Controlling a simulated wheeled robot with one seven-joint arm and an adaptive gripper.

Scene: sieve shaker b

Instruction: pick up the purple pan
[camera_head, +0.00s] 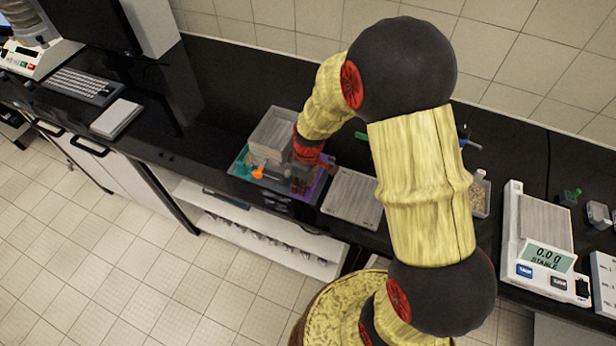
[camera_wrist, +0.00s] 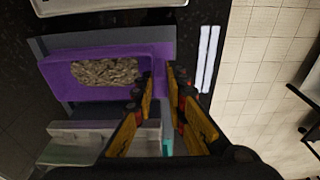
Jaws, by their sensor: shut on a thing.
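The purple pan (camera_wrist: 92,93) holds grey-brown granular material and sits in the left half of the wrist view. Only a purple part (camera_head: 318,188) shows in the head view, beside the gripper. My gripper (camera_wrist: 162,76) is at the pan's right end, with its two fingers on either side of the purple wall, closed on it. In the head view my gripper (camera_head: 302,184) is low over the bench and partly hidden by my wrist. I cannot tell whether the pan is clear of what lies beneath it.
A stack of grey boxes (camera_head: 272,133) stands just behind, with an orange item (camera_head: 258,173) in front. A flat grey plate (camera_head: 352,196) lies to the right. A balance (camera_head: 540,240) is farther right. The bench's front edge is close; black bench left of the stack is clear.

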